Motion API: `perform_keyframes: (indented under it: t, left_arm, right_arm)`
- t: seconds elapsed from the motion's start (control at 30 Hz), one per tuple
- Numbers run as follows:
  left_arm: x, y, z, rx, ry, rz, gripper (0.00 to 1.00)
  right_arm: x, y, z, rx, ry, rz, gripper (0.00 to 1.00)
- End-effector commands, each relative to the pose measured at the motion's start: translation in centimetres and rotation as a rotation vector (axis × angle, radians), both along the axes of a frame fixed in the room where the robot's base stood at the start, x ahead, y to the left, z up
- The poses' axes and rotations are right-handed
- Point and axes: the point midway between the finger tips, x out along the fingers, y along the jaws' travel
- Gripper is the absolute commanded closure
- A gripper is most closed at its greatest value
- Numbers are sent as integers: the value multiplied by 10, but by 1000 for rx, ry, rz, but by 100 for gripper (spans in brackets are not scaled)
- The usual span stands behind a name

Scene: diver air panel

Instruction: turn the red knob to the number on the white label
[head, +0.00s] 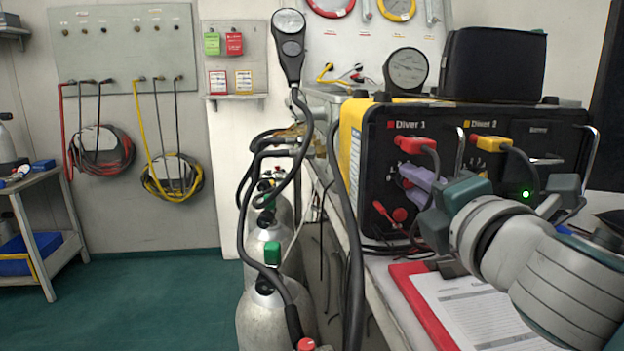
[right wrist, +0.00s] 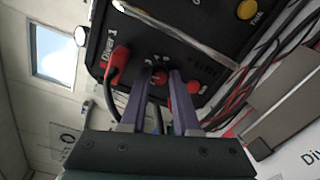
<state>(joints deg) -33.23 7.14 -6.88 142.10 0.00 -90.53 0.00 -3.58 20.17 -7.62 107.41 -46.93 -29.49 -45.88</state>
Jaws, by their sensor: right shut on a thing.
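The black air panel (head: 372,150) stands on the bench at the right, with the words Diver 1 and Diver 2 on its front. My right gripper (head: 405,183) reaches to the Diver 1 side from the right, its purple fingers against the panel face. In the right wrist view, my right gripper (right wrist: 160,76) has its two fingers on either side of a red knob (right wrist: 160,78) and is shut on it. The fingers hide most of the knob and its scale. I cannot make out the white label or its number. My left gripper is out of view.
Red (head: 414,145) and yellow (head: 489,143) plugs with cables sit above. Another red round part (head: 400,214) is below the fingers. A red clipboard with paper (head: 480,312) lies in front. A black case (head: 492,65) and a gauge (head: 406,70) are on top.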

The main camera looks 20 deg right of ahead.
Motion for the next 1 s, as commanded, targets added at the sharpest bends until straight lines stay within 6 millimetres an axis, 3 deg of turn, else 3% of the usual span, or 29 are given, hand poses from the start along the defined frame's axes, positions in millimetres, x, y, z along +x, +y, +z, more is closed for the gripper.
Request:
perform_keyframes:
  t: [1.0]
  left_arm:
    - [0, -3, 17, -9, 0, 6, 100]
  right_arm:
    - [0, -1, -1, 893, -214, -2, 100]
